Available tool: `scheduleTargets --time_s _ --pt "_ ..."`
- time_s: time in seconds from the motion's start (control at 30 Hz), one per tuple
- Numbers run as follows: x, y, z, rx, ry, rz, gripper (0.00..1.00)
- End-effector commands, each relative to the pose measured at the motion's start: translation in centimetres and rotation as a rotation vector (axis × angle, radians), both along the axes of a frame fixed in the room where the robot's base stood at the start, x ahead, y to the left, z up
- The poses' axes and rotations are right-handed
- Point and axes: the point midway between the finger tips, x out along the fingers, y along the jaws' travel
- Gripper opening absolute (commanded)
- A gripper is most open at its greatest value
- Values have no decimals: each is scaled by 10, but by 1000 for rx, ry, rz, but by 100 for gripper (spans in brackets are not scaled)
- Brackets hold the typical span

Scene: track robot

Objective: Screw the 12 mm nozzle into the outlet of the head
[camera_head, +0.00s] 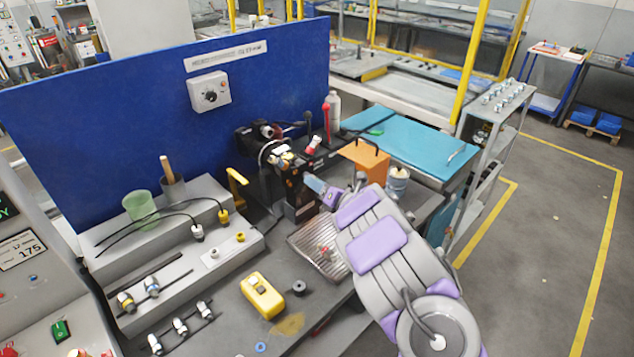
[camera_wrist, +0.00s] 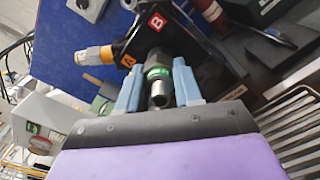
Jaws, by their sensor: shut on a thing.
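The head is a black block (camera_wrist: 185,45) with an orange "A" label and a red "B" label in the wrist view. It also shows in the head view (camera_head: 291,183). My gripper (camera_wrist: 158,67) has its two blue-grey fingers on either side of a dark metal nozzle (camera_wrist: 159,92) with a green band, and is shut on it. The nozzle lines up with the head's face beside the "B" label. The outlet is hidden behind it, so I cannot tell whether the threads are engaged. In the head view my gripper (camera_head: 321,190) is at the front of the block, and the nozzle is not clear there.
A yellow-and-silver fitting (camera_wrist: 95,55) sticks out beside "A". A metal drip grate (camera_head: 318,254) lies below the head. A grey stepped rack (camera_head: 195,250) with fittings is left.

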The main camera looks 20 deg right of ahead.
Motion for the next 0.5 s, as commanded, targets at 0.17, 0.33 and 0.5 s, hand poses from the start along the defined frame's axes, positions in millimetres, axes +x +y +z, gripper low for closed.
scheduleTargets --time_s 0.17,0.33,0.5 --pt "0 1 2 121 45 2 0" --pt "0 1 1 232 84 1 0" --pt "0 1 2 335 123 2 0"
